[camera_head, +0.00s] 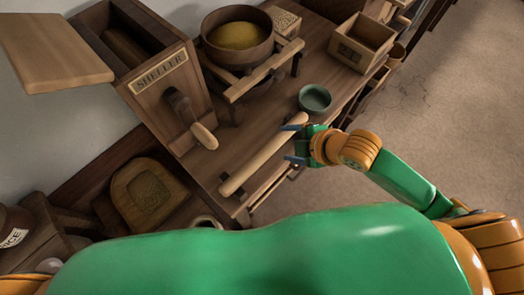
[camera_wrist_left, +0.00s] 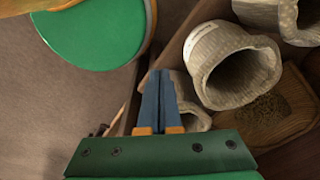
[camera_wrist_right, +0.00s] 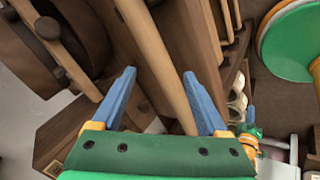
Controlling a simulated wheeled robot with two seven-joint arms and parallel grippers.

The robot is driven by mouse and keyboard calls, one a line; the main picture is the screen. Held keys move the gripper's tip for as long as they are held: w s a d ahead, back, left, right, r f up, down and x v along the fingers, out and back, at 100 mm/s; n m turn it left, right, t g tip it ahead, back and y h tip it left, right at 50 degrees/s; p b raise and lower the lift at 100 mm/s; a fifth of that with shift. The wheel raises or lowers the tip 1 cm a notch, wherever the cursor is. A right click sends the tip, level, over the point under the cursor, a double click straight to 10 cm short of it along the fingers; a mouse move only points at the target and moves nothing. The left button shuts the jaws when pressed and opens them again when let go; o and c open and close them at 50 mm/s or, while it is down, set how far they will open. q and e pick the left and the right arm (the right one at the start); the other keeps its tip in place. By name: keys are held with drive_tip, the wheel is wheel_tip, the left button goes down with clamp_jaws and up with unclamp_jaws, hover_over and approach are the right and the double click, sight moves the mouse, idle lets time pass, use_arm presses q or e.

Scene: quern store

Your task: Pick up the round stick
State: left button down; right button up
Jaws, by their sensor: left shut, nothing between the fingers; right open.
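The round stick (camera_head: 262,154) is a pale wooden rod lying slantwise along the front edge of the wooden bench. In the right wrist view the stick (camera_wrist_right: 156,60) runs between the two blue fingers, with gaps on both sides. My right gripper (camera_head: 291,143) is open around the upper part of the stick; I cannot tell whether a finger touches it. The right gripper's fingers (camera_wrist_right: 157,75) stand wide apart. My left gripper (camera_wrist_left: 159,75) is shut and empty, its blue fingers together near pale sacks. It does not show in the head view.
A sheller box (camera_head: 165,85) with a crank stands on the bench. Behind the stick are a bowl of yellow grain (camera_head: 238,38), a small green bowl (camera_head: 314,98) and a wooden box (camera_head: 362,42). Woven sacks (camera_wrist_left: 232,65) stand by my left gripper. Open floor lies right.

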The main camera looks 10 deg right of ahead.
sight(286, 137)
drive_tip(key=w+f+n, duration=0.2)
drive_tip(key=n, duration=0.1)
drive_tip(key=w+f+n, duration=0.2)
drive_tip(key=n, duration=0.1)
drive_tip(key=shift+d+g+b, duration=0.1)
drive_tip(key=shift+g+b, duration=0.2)
clamp_jaws()
